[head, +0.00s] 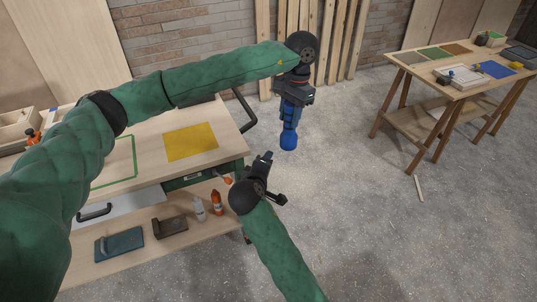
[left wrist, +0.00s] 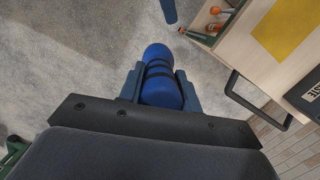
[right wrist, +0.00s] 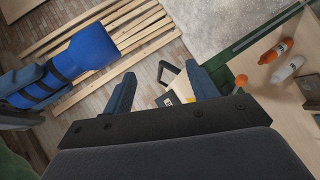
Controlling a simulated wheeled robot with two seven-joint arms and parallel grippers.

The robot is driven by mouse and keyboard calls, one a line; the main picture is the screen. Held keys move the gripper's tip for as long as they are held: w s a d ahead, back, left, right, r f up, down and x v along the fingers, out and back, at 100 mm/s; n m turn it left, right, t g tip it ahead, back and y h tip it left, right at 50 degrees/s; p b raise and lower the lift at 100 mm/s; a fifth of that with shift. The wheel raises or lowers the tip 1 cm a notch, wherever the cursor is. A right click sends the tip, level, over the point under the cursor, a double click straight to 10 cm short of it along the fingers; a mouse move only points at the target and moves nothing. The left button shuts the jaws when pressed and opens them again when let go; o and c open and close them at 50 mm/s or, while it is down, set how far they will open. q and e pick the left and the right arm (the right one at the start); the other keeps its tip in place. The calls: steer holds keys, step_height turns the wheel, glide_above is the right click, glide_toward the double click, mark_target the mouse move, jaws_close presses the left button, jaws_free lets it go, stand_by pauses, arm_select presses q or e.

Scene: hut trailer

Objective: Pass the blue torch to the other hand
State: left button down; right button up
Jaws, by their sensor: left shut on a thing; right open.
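The blue torch (head: 289,128) hangs from my left gripper (head: 294,96), with its wide end pointing down in the head view. In the left wrist view the torch (left wrist: 160,80) sits between the two fingers. My right gripper (head: 264,160) is below and left of the torch in the head view, apart from it. In the right wrist view its fingers (right wrist: 160,92) are spread with nothing between them. The torch (right wrist: 85,52) shows at upper left there, beside the right fingers, with black bands around its body.
A wooden workbench (head: 150,130) with a yellow mat (head: 190,142) stands at left. Its lower shelf holds an orange bottle (head: 217,203) and a white bottle (head: 200,208). A black handle (head: 246,110) juts from its side. A second table (head: 455,88) stands far right. Open floor lies between.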

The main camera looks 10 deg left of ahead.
step_height(320, 180, up, 4)
steer(key=s+a+n+t+h, duration=0.1)
steer(key=s+n+t+h, duration=0.1)
steer(key=n, duration=0.3)
steer(key=n+t+h, duration=0.2)
steer(key=n+h, duration=0.1)
steer(key=n, duration=0.9)
glide_toward(286, 133)
steer(key=x, duration=1.1)
steer(key=shift+w, duration=0.2)
steer(key=c, duration=1.1)
arm_select(q)
steer(key=c, duration=0.9)
jaws_free()
arm_select(e)
steer(key=shift+c, duration=0.2)
